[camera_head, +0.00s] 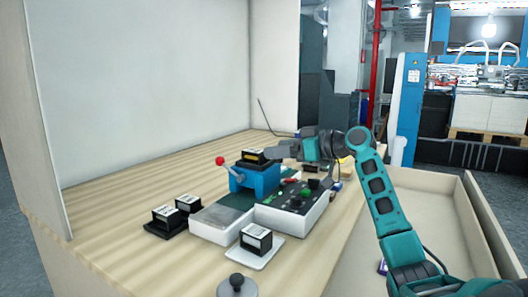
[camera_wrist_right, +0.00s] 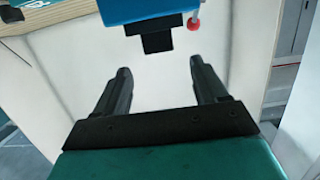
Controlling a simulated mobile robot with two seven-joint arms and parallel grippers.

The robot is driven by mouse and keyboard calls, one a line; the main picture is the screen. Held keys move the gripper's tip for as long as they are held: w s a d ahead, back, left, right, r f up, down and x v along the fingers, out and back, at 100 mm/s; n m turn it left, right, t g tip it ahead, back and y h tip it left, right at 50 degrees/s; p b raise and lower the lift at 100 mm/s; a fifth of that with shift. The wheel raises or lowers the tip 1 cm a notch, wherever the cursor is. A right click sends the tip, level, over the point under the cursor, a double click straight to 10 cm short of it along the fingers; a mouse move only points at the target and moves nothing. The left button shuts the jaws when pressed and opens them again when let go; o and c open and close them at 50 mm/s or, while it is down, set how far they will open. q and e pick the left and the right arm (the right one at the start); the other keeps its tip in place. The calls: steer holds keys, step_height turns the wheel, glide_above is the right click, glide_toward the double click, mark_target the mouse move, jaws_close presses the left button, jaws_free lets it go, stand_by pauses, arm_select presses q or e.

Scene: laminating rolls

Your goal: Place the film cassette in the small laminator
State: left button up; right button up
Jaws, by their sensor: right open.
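A blue unit with a red-knobbed lever, which looks like the small laminator (camera_head: 256,181), stands mid-table. A black block with a pale label, which looks like a film cassette (camera_head: 252,156), sits at its top; how deep cannot be told. In the wrist view the blue unit (camera_wrist_right: 180,10) is at the top edge and a black block (camera_wrist_right: 156,39) sticks out of it. My right gripper (camera_head: 272,152) is at the unit's right side. Its open, empty fingers (camera_wrist_right: 161,67) point toward the black block, apart from it. My left gripper is out of view.
Two similar black blocks (camera_head: 165,216) stand on a dark tray at the left, and another (camera_head: 256,238) on a white plate in front. A control box with green buttons (camera_head: 297,203) adjoins the blue unit. A grey round-knobbed object (camera_head: 237,286) stands at the front. The table's left part is bare.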

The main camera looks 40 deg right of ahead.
steer(key=shift+v, duration=1.9)
